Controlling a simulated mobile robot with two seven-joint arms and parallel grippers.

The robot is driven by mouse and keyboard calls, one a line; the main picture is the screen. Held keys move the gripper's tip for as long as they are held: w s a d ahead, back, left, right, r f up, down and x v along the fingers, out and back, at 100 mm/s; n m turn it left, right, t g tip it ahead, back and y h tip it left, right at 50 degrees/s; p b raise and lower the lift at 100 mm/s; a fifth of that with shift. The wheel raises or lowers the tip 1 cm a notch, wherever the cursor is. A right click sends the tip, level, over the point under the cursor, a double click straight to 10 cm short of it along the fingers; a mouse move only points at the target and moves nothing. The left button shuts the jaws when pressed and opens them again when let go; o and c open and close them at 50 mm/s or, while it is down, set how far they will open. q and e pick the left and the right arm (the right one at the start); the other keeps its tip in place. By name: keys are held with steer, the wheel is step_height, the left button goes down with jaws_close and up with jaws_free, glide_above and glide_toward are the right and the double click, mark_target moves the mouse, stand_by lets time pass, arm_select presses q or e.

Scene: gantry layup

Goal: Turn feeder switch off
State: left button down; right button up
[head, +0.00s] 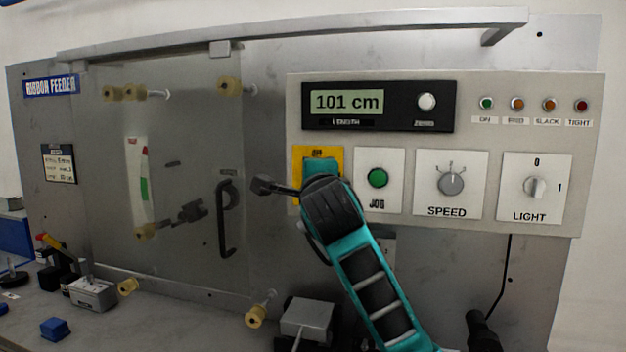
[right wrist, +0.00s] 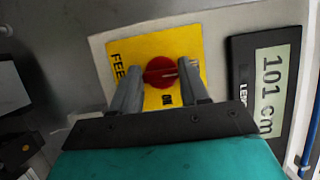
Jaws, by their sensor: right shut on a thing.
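The feeder switch is a round red knob (right wrist: 160,64) on a yellow plate (right wrist: 115,45) in the right wrist view. A pale line on the knob lies towards the picture's right, near a small label partly hidden by a finger. An "ON" label shows below the knob. My right gripper (right wrist: 158,76) is shut on the knob, one finger at each side. In the head view the yellow plate (head: 298,165) shows at the panel's left, with an "OFF" label at its top; my right gripper (head: 322,168) covers the knob. My left gripper is not in view.
Right of the switch are the green jog button (head: 377,178), speed knob (head: 451,184) and light switch (head: 535,187). The length display (head: 346,102) above reads 101 cm. A black door handle (head: 226,220) is left of my gripper. A rail (head: 300,35) crosses the top.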

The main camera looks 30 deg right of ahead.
stand_by(0.3)
steer(key=o, duration=1.1)
steer(key=shift+c, duration=0.2)
steer(key=v, duration=1.3)
steer(key=shift+w+d, duration=0.1)
